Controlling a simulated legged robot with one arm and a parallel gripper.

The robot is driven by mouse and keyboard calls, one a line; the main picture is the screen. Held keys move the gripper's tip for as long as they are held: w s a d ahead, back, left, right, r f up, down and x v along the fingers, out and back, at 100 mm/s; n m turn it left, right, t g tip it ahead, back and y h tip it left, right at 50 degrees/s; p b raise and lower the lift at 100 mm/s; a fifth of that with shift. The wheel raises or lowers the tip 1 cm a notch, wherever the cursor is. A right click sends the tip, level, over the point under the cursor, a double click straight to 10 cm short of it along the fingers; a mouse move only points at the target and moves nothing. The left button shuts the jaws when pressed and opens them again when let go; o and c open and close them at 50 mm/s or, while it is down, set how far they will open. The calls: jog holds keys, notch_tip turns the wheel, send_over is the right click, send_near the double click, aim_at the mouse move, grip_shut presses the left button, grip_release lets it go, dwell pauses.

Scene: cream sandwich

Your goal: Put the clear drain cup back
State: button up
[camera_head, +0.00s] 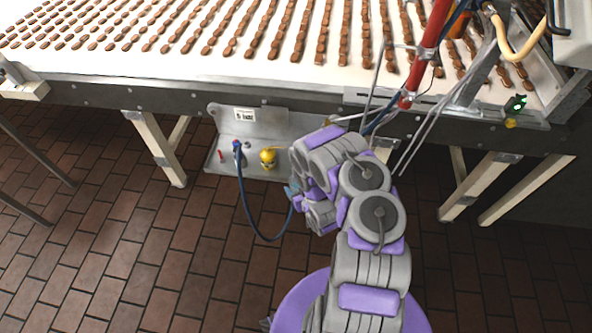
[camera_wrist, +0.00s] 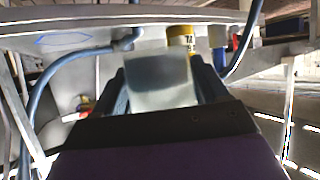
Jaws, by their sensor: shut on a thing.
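The clear drain cup (camera_wrist: 158,80) shows in the wrist view as a pale, see-through, box-like shape with a grey shaded face. My gripper (camera_wrist: 163,92) is shut on it, with one dark finger on each side. The cup is in front of a yellow fitting (camera_wrist: 181,40) in that view, and I cannot tell whether they touch. In the head view my arm hides most of the gripper, and the cup is not clear there. The gripper end is just right of and below the grey metal shelf (camera_head: 240,120) under the conveyor.
The shelf holds a yellow part (camera_head: 268,157), a small red piece (camera_head: 220,155) and a blue hose (camera_head: 243,195) that loops down toward my gripper. The conveyor (camera_head: 130,62) carries rows of brown pieces above. A wooden leg (camera_head: 158,148) stands left. The brick floor (camera_head: 120,240) is open.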

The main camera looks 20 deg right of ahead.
jog(key=shift+s+a+f, duration=0.3)
jog(key=shift+w+f, duration=0.15)
jog(key=w+d+b, duration=0.1)
jog(key=w+d, duration=0.1)
jog(key=w, duration=0.2)
jog(key=w+d+f+b, duration=0.1)
jog(key=w+d, duration=0.1)
jog(key=w, duration=0.3)
jog(key=w+d+b, duration=0.2)
jog(key=w, duration=0.3)
jog(key=shift+w+d+f, duration=0.1)
jog(key=shift+f, duration=0.15)
jog(key=shift+f+b, duration=0.8)
jog(key=shift+f, duration=1)
jog(key=shift+r, duration=0.1)
jog(key=o, duration=1.2)
jog(key=shift+c, duration=0.2)
